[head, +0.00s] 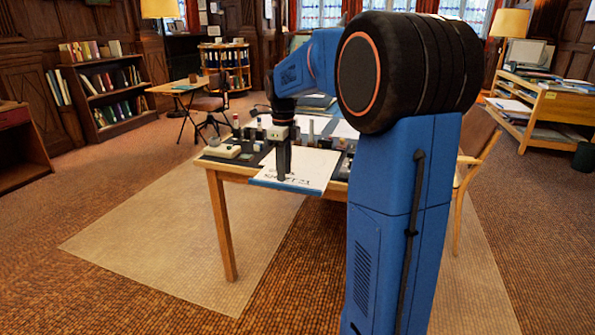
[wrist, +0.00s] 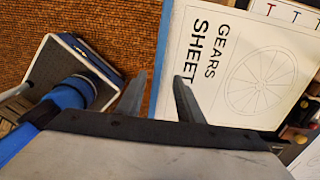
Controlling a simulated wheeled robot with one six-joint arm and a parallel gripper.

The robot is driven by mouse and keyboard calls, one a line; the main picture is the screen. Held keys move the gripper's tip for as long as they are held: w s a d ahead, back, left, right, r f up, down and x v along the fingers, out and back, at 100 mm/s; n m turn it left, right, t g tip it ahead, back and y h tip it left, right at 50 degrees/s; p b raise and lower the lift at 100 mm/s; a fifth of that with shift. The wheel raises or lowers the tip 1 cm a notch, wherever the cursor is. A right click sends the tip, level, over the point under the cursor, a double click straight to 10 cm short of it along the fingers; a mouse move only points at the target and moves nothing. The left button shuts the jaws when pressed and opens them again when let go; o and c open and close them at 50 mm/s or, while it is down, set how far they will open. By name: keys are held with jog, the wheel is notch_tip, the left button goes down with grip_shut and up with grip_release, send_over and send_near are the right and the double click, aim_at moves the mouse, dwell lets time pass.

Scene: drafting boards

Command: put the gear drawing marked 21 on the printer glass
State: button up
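A white sheet with a gear wheel drawing and the words GEARS SHEET (wrist: 240,70) fills the right of the wrist view. Any number after SHEET is hidden behind my gripper there. In the head view the sheet (head: 312,165) lies at the desk's near edge on a blue-edged board (head: 285,187); its upside-down marking is too small to read surely. My gripper (wrist: 159,78) is open and empty, its fingers apart at the sheet's edge; in the head view it (head: 283,176) points down there. A grey machine (head: 527,53), perhaps the printer, stands far right; its glass cannot be made out.
The wooden desk (head: 222,171) carries several small objects and other papers beyond the sheet. A wooden chair (head: 478,150) stands at its right. A plan cabinet (head: 548,105) stands at the right. Bookshelves (head: 105,90) line the left. The carpet (head: 110,160) at left is clear.

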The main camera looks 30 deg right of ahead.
aim_at(284, 184)
jog(key=shift+s+a+f, duration=0.1)
jog(key=shift+a+f, duration=0.1)
jog(key=shift+f, duration=1.75)
grip_shut()
jog(key=shift+r, duration=0.1)
